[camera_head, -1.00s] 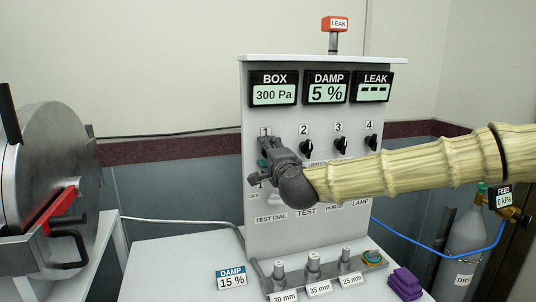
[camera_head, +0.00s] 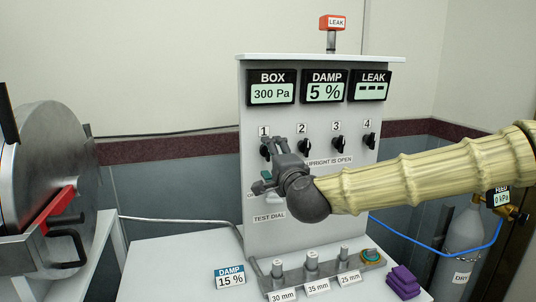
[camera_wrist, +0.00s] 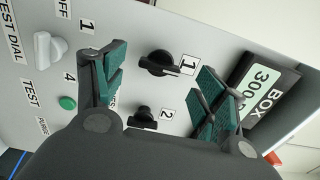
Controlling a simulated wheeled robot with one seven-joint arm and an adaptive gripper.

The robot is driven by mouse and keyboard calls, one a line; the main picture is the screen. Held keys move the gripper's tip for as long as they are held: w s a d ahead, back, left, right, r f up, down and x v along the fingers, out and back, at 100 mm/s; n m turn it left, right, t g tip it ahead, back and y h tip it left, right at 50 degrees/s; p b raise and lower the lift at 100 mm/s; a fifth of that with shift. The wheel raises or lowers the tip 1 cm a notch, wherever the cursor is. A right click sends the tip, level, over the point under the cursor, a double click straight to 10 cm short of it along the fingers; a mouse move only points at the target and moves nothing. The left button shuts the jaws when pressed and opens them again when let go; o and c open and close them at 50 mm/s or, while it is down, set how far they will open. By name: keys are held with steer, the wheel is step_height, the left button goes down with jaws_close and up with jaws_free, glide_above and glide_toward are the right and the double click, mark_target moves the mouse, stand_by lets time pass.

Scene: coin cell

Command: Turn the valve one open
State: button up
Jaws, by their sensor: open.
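Valve one (camera_head: 265,150) is a black knob below the "1" label on the grey panel. I cannot tell how far the fingertips are from the knob. A label on the panel reads "UPRIGHT IS OPEN" (camera_head: 330,161).
Valve two (camera_head: 303,146) is close on the right, with valves three (camera_head: 338,143) and four (camera_head: 369,141) beyond. A white test dial (camera_wrist: 48,46) sits below valve one. Posts (camera_head: 312,262) and a purple block (camera_head: 403,281) stand on the table. A metal chamber (camera_head: 55,175) is at left.

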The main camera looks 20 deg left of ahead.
steer(key=v, duration=0.6)
steer(key=shift+s+d, duration=0.25)
steer(key=shift+s, duration=0.05)
